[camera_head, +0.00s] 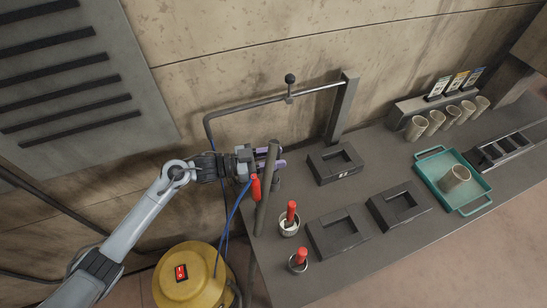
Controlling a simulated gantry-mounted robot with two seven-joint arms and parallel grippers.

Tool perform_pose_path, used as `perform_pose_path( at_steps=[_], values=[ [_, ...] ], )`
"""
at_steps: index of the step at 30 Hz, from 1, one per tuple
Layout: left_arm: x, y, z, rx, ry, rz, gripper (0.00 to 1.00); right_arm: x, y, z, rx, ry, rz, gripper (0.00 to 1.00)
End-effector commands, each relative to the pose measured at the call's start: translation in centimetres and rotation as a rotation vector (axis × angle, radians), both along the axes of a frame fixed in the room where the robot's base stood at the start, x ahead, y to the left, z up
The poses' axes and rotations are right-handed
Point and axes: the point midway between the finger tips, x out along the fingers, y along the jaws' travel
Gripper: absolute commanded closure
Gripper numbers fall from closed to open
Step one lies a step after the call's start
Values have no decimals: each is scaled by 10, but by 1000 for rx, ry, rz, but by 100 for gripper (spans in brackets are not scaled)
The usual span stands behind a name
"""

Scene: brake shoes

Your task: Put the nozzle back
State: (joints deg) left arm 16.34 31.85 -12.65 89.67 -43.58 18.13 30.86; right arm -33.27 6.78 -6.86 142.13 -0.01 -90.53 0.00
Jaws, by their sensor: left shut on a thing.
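The nozzle shows as a red piece (255,188) with a blue hose running down from it, at the left end of the bench. My left gripper (270,159) is at the upper end of this red piece and is shut on the nozzle; the grip itself is partly hidden. An upright grey post (266,195) crosses in front of the gripper; whether they touch, I cannot tell. The blue hose (229,218) leads down toward a yellow round machine (190,276) with a red switch. My right gripper is not in view.
On the grey bench (360,258) stand two red-handled tools in round holders (289,226), several dark square trays (336,163) and a teal tray (431,165) with a cup. Several cups (436,121) line the back. A bent rail (250,106) runs behind my gripper.

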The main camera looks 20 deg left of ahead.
Motion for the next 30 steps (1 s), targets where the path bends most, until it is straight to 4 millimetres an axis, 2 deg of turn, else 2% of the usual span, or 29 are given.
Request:
perform_pose_path(
  at_steps=[11,12,17,28,30],
  values=[
    [0,0,-3,0,-2,0,89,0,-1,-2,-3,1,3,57],
    [0,0,-3,0,-2,0,59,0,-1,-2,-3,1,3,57],
    [0,0,-3,0,-1,0,36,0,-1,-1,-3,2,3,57],
    [0,0,2,0,-2,0,36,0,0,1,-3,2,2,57],
    [-3,6,-1,1,1,1,36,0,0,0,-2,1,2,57]
  ],
)
